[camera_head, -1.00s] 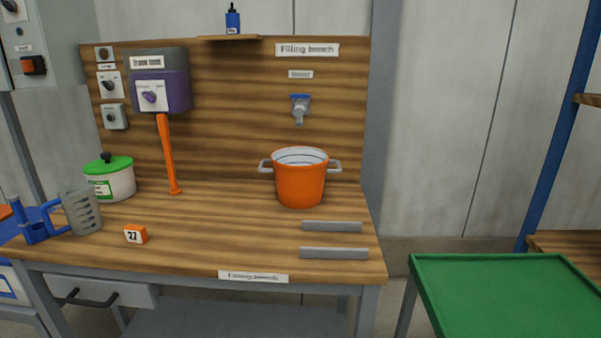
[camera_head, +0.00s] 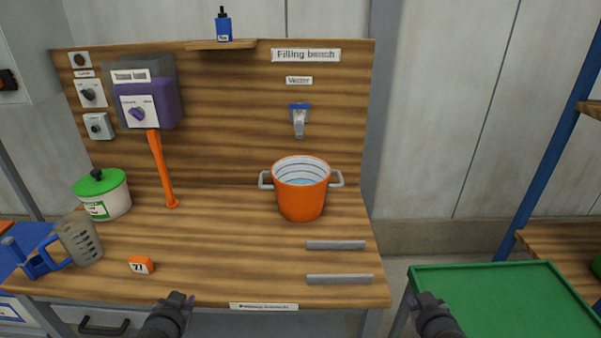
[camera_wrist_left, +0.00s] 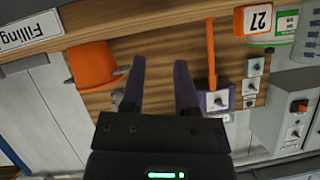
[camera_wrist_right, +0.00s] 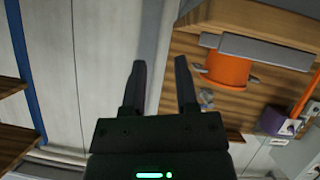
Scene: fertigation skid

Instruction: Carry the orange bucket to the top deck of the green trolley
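The orange bucket (camera_head: 301,197) stands upright on the filling bench (camera_head: 215,235), below the tap, with a grey handle on each side and what looks like water inside. It also shows in the left wrist view (camera_wrist_left: 92,64) and the right wrist view (camera_wrist_right: 229,70). The green trolley's top deck (camera_head: 505,305) is at the lower right and looks bare where visible. My left gripper (camera_head: 180,298) is at the bench's front edge, open and empty. My right gripper (camera_head: 428,298) is in front of the trolley's left edge, open and empty. Both are apart from the bucket.
Two grey bars (camera_head: 336,245) lie on the bench in front of the bucket. A tap (camera_head: 299,118) hangs above it. An orange lever (camera_head: 162,170), a green-lidded pot (camera_head: 103,195), a grey jug (camera_head: 78,240) and an orange number block (camera_head: 141,265) stand left. A blue post (camera_head: 550,140) rises at right.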

